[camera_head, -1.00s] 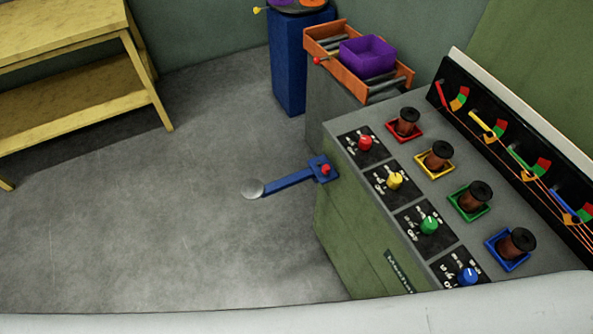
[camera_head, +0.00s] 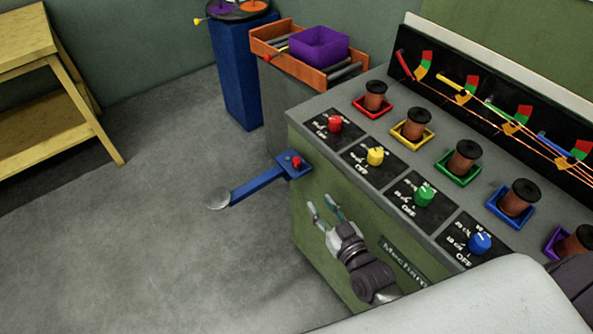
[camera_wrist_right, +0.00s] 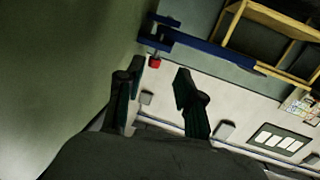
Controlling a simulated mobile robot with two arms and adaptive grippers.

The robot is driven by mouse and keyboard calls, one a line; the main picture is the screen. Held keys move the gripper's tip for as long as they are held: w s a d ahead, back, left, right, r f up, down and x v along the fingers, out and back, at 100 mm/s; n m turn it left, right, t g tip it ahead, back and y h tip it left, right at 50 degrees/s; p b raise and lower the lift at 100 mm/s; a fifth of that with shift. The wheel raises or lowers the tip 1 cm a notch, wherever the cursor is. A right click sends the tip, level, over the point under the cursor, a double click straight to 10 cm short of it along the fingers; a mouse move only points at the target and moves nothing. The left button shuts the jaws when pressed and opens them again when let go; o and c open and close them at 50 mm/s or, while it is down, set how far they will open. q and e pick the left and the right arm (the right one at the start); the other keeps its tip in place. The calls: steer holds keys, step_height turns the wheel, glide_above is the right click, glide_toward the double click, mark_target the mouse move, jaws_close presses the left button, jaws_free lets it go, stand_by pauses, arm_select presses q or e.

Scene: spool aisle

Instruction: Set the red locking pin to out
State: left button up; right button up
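A red pin (camera_head: 296,162) stands on the blue bracket (camera_head: 291,167) at the corner of the green cabinet; a blue lever (camera_head: 256,186) with a grey round end reaches out to the left from it. The red piece also shows in the right wrist view (camera_wrist_right: 154,63) beside the blue bracket (camera_wrist_right: 175,37). My right gripper (camera_head: 323,204) is open and empty in front of the cabinet's side, below and right of the pin, apart from it. In the right wrist view its fingers (camera_wrist_right: 159,70) are spread, with the red piece beyond them. My left gripper is out of view.
The cabinet top carries dials (camera_head: 375,156), and spools (camera_head: 411,125) in coloured trays. An orange roller tray (camera_head: 290,62) with a purple bin (camera_head: 319,46) stands behind it. A yellow shelf table (camera_head: 55,125) is at left. The floor between is clear.

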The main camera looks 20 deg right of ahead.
mark_target(299, 163)
steer(key=shift+t, duration=0.5)
steer(key=w+r, duration=0.1)
steer(key=w, duration=0.3)
steer(key=w+a+r, duration=0.1)
steer(key=w, duration=0.4)
steer(key=w+a+r, duration=0.1)
steer(key=w, duration=0.4)
steer(key=shift+a+r, duration=0.1)
jaws_close()
